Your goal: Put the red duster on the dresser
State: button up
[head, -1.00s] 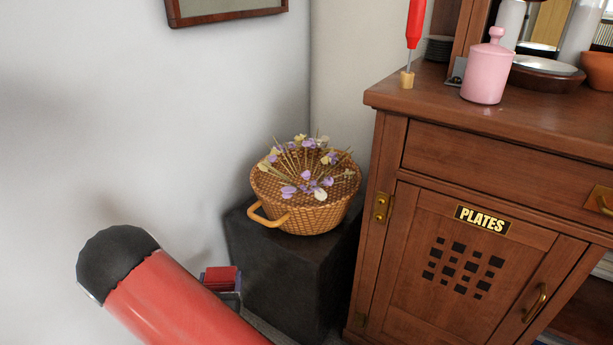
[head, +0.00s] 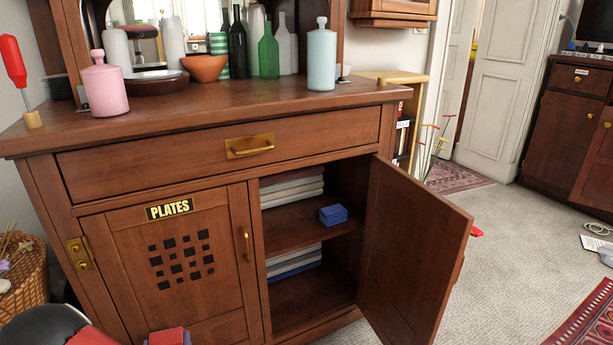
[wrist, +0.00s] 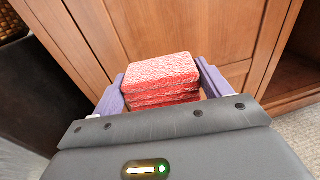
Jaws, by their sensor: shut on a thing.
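The red duster (wrist: 162,82) is a folded red cloth stack, seen in the wrist view between the two purple fingers of my gripper (wrist: 160,75). My gripper is shut on it. The duster also shows at the bottom edge of the head view (head: 170,336), low in front of the dresser's left door. The wooden dresser (head: 200,118) fills much of the head view. Its top carries a pink jar (head: 104,85), an orange bowl (head: 205,68), several bottles and a pale blue bottle (head: 322,58). The front middle of the top is bare.
The dresser's right door (head: 415,255) stands open, swung outward. A red-handled tool (head: 12,62) stands in a cork at the left end. A wicker basket (head: 25,280) is at lower left. Carpet lies open at right.

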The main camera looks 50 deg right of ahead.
aim_at(255, 98)
jog(key=i+j+z, duration=0.1)
jog(key=z, duration=0.3)
jog(key=j+z, duration=0.6)
jog(key=z, duration=0.25)
jog(key=j+z, duration=0.25)
jog(key=z, duration=0.2)
